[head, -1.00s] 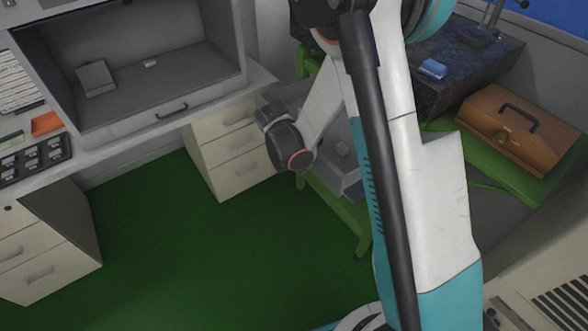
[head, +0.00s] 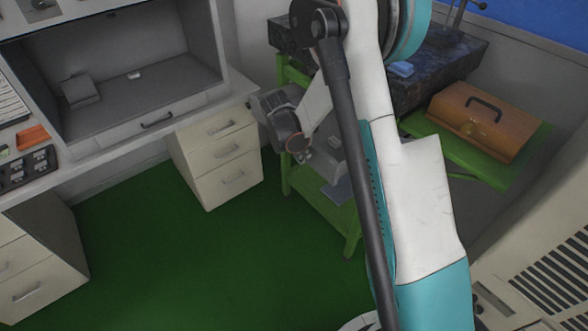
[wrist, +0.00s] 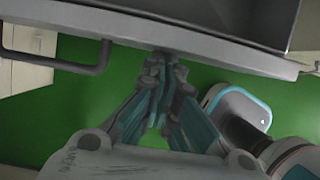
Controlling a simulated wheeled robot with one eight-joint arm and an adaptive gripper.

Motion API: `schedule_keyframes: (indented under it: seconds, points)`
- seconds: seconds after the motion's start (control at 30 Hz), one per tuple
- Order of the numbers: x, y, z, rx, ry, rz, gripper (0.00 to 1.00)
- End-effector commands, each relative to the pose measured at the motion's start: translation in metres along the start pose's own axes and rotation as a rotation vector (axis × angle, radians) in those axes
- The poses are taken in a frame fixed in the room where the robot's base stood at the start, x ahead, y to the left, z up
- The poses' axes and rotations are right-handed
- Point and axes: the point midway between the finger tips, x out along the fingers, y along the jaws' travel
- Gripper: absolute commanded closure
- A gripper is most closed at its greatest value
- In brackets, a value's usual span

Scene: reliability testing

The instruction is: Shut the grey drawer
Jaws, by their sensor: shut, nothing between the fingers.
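A green stand (head: 318,212) carries the dark block (head: 440,65). A brown case (head: 484,122) lies on a green top at right. A beige drawer cabinet (head: 222,160) stands left of my gripper. Open green floor (head: 190,250) lies in front.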

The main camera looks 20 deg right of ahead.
Motion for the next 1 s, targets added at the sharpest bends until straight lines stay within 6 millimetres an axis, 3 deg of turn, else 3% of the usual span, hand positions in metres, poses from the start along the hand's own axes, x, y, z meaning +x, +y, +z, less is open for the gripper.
schedule_keyframes:
  seconds: [0.1,0.5,0.7,1.0]
  points:
    - [0.015,0.006,0.036,0.006,-0.001,-0.002,1.0]
    - [0.052,0.006,0.129,0.004,-0.001,-0.002,1.0]
    - [0.063,0.006,0.158,0.001,-0.001,0.0,1.0]
    - [0.07,0.007,0.175,0.0,-0.001,0.0,1.0]
